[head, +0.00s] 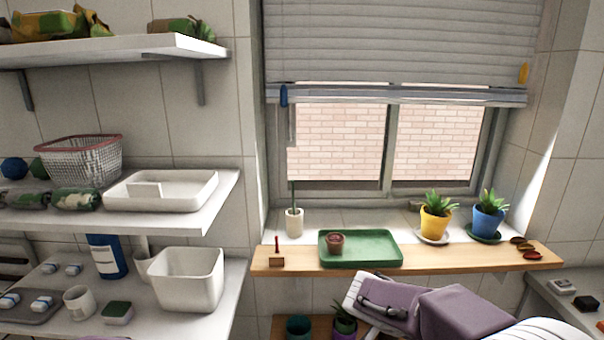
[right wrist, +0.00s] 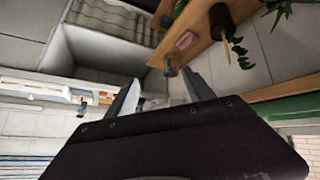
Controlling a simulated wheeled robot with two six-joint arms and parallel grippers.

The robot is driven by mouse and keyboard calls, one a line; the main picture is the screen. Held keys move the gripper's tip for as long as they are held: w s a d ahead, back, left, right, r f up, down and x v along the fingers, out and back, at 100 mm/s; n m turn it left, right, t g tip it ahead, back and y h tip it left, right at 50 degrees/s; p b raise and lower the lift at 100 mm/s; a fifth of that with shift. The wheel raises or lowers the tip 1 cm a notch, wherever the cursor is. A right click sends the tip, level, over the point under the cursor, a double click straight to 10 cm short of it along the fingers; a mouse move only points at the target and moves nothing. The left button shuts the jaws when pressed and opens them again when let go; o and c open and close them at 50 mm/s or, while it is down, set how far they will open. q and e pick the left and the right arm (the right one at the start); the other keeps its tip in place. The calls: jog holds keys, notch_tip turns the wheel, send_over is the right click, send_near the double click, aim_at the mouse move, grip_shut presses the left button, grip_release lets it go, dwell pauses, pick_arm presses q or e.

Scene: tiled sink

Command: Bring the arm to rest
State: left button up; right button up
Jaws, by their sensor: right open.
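My right arm (head: 455,312), purple and white, reaches in from the lower right of the head view, in front of the wooden sill board. In the right wrist view my right gripper (right wrist: 160,90) has its two grey fingers spread apart with nothing held between them. A small glass-like object (right wrist: 170,66) shows beyond the fingertips, apart from them as far as I can tell. My left gripper is in neither view.
The wooden sill (head: 465,258) holds a green tray (head: 375,251) with a small reddish pot (head: 336,242). Yellow (head: 436,224) and blue (head: 487,221) potted plants stand behind. Loaded white shelves (head: 215,205) fill the left. A lower board with pots (head: 299,326) lies beside my arm.

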jog(key=s+a+f+n+g+y, duration=0.1)
jog(key=s+f+n+g+y, duration=0.3)
jog(key=s+f, duration=0.65)
jog(key=s+a+f+n+t+y, duration=0.1)
jog(key=s+a+n+y, duration=0.1)
jog(key=a+n, duration=0.4)
jog(key=shift+s+a+f+t+y, duration=0.15)
jog(key=shift+a+f+t+y, duration=0.2)
jog(key=shift+y, duration=0.55)
